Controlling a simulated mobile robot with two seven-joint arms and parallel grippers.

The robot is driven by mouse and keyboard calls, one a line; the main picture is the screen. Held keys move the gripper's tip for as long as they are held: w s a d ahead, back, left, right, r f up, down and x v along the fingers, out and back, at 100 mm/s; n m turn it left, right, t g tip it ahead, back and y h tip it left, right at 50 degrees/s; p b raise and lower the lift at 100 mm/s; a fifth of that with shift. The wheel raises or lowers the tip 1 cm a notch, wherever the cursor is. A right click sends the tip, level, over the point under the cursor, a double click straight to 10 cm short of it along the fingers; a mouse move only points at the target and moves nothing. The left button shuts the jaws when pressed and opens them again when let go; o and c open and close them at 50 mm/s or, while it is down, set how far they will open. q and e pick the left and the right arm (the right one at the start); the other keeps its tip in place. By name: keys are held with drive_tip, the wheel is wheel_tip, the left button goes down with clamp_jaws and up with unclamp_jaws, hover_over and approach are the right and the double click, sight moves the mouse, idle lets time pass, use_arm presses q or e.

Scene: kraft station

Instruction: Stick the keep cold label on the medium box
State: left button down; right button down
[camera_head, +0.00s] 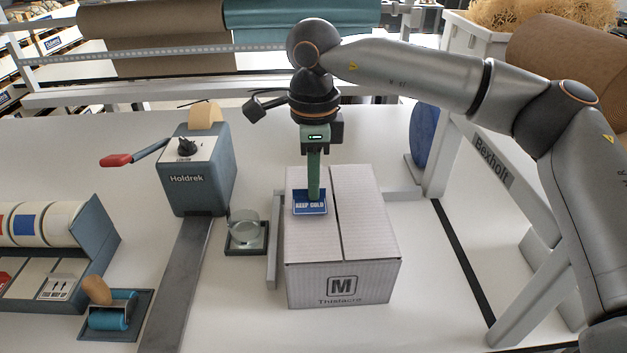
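The medium box (345,275) is a closed pale carton marked with an M on its front, standing on the white table. The keep cold label (310,208), blue with white letters, is at the left half of the box top. My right gripper (314,196) points down over the box, its green fingers together at the label. They look shut on it and cover part of its upper edge. I cannot tell whether the label touches the box top or is just above it. My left gripper is not in view.
A Holdrek tape dispenser (198,180) with a red-handled lever stands left of the box. A small glass dish (246,232) is close to the box's left side. A label rack (85,235) and a blue roller (112,315) are at left. A grey Bexholt frame (510,185) is at right.

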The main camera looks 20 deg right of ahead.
drive_tip(key=shift+f+b, duration=0.35)
drive_tip(key=shift+f, duration=0.1)
idle(0.5)
drive_tip(key=c, duration=1)
unclamp_jaws()
drive_tip(key=shift+r, duration=0.15)
drive_tip(key=shift+r+p, duration=1.65)
drive_tip(key=shift+r, duration=0.5)
